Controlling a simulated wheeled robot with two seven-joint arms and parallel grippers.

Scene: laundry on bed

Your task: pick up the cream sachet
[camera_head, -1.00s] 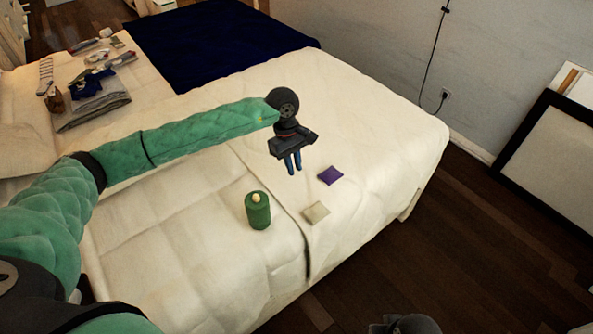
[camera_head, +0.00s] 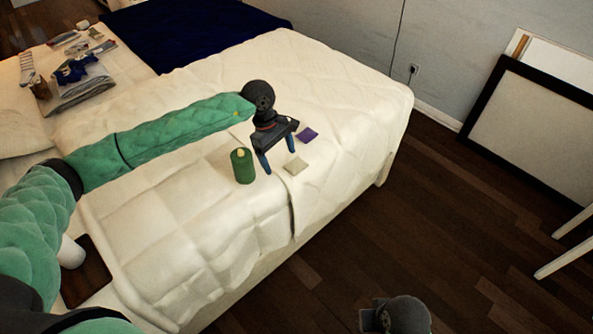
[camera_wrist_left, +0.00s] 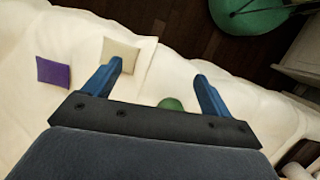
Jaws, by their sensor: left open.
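The cream sachet (camera_head: 295,165) lies flat on the bed near its front edge. It also shows in the left wrist view (camera_wrist_left: 121,55), partly behind one fingertip. My left gripper (camera_head: 279,160) is open and empty, pointing down, with its fingers wide apart beside and just above the sachet. In the left wrist view my left gripper (camera_wrist_left: 158,75) has the sachet near its left finger, not centred between the fingers. The dark end of my right arm (camera_head: 395,315) shows at the bottom edge; its fingers cannot be made out.
A purple sachet (camera_head: 307,134) lies just behind the cream one. A green cylinder (camera_head: 243,167) stands to the left, close to the gripper. Folded clothes (camera_head: 80,90) lie at the far left of the bed (camera_head: 190,230). A framed board (camera_head: 530,115) leans against the wall.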

